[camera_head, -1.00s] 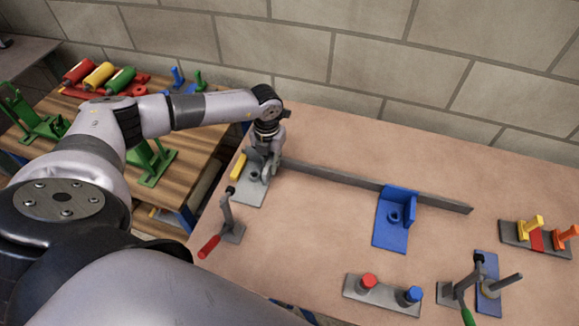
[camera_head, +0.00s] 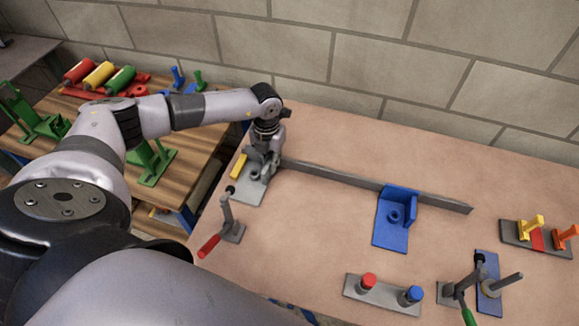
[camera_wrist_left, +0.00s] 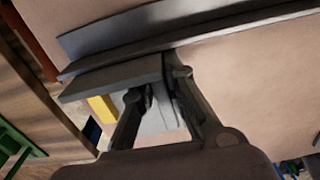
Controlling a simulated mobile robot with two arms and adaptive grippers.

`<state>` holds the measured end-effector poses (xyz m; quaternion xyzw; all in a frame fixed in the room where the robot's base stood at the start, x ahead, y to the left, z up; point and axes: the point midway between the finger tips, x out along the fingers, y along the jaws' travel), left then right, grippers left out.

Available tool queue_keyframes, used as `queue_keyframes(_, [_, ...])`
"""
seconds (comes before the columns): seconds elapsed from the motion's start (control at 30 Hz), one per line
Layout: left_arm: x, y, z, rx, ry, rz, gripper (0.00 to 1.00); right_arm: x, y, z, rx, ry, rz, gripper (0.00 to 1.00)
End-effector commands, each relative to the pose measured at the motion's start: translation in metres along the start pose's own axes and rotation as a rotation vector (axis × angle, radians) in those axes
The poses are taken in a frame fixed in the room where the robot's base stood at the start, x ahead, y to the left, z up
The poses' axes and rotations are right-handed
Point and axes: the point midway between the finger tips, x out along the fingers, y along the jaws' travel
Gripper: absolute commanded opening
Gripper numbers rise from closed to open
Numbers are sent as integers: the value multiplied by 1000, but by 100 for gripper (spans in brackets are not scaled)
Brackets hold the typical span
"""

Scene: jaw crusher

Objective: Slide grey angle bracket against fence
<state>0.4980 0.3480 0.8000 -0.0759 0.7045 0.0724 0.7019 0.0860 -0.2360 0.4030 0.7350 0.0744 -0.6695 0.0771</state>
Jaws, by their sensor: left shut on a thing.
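The grey angle bracket (camera_head: 249,189) lies at the left end of the bench, its base plate towards the front edge. In the left wrist view its upright wall (camera_wrist_left: 108,79) runs along the fence (camera_wrist_left: 215,33), very close to it; I cannot tell whether they touch. The fence is a long grey bar (camera_head: 330,175) in the head view. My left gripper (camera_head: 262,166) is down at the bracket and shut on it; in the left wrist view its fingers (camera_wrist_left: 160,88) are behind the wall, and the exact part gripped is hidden. My right gripper is out of view.
A blue angle bracket (camera_head: 391,233) sits at the fence further right. A toggle clamp with a red handle (camera_head: 230,226) stands just in front of the grey bracket. A yellow block (camera_head: 238,166) is at its left. The bench between the brackets is clear.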

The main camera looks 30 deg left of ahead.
Motion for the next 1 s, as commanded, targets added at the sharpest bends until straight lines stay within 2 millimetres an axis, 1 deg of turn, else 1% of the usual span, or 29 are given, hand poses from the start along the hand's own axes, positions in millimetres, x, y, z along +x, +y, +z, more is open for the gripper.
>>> queue_keyframes(0.03, [-5, 8, 8, -12, -20, 11, 0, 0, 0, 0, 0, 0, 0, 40])
queue_keyframes(0.23, [-5, 8, 8, -12, -20, 11, 0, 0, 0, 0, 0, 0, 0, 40])
queue_keyframes(0.27, [-5, 8, 8, -12, -20, 11, 15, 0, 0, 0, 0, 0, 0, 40])
queue_keyframes(0.6, [-3, 5, 6, -7, -16, 9, 36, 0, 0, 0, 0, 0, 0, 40])
queue_keyframes(0.87, [-1, 3, 4, -3, -11, 6, 36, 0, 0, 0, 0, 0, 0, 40])
queue_keyframes(1.0, [-6, 2, 3, -2, -10, 6, 36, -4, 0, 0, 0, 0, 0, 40])
